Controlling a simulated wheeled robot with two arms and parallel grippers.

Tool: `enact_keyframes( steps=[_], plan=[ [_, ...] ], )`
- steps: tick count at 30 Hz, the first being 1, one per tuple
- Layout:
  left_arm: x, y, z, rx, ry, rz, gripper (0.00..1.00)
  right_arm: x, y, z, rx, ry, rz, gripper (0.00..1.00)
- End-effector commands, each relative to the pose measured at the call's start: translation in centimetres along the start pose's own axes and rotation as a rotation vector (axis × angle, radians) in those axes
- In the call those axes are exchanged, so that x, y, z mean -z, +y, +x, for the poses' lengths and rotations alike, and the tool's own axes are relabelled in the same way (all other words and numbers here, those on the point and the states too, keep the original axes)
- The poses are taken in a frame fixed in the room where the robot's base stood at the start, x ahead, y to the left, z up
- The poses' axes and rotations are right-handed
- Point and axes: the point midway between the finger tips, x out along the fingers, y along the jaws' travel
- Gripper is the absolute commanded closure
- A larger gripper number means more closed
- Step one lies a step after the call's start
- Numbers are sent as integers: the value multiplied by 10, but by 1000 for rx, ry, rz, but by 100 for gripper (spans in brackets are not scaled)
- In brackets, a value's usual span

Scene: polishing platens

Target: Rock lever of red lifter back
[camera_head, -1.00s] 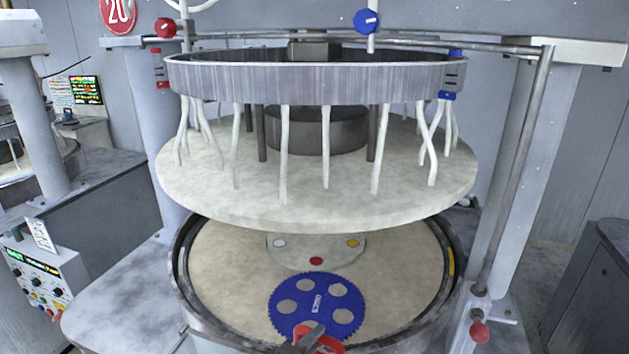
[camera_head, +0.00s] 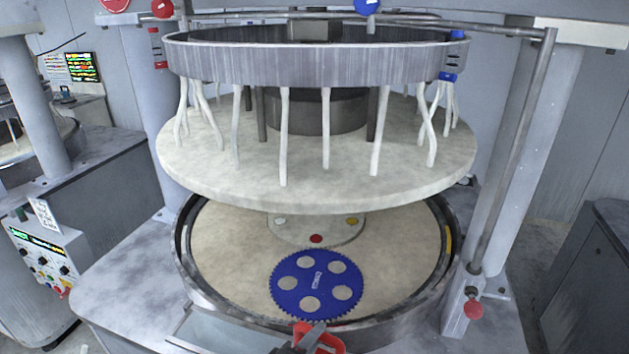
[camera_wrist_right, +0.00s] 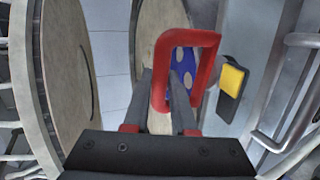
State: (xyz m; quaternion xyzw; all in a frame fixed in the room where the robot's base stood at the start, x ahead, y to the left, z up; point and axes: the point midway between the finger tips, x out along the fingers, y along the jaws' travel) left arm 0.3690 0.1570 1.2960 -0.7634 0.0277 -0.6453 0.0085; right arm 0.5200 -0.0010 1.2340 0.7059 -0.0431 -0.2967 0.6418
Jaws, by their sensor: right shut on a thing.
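The red lifter (camera_head: 330,341) shows at the bottom middle of the head view, at the near rim of the basin. In the right wrist view its red loop (camera_wrist_right: 208,62) stands between and beyond my grey fingers. My right gripper (camera_head: 308,338) is shut on the red lifter; its fingers also show in the right wrist view (camera_wrist_right: 165,90). I cannot make out a separate lever on the lifter. The blue toothed carrier (camera_head: 316,285) lies on the lower platen (camera_head: 230,250), just beyond the lifter and apart from it. My left gripper is out of view.
The pale upper platen (camera_head: 200,175) hangs above the lower one under a grey ring (camera_head: 320,65). Coloured dots mark the centre plate (camera_head: 290,231). A yellow and black part (camera_wrist_right: 232,80) shows beside the loop.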

Motion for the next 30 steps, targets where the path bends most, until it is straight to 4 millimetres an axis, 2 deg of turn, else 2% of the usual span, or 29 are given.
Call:
enact_keyframes(
  steps=[15, 30],
  plan=[
    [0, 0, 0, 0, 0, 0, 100, -12, -6, -21, -5, 0, 1, 100],
    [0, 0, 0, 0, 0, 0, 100, -13, -6, -22, -4, -1, 2, 100]
  ],
)
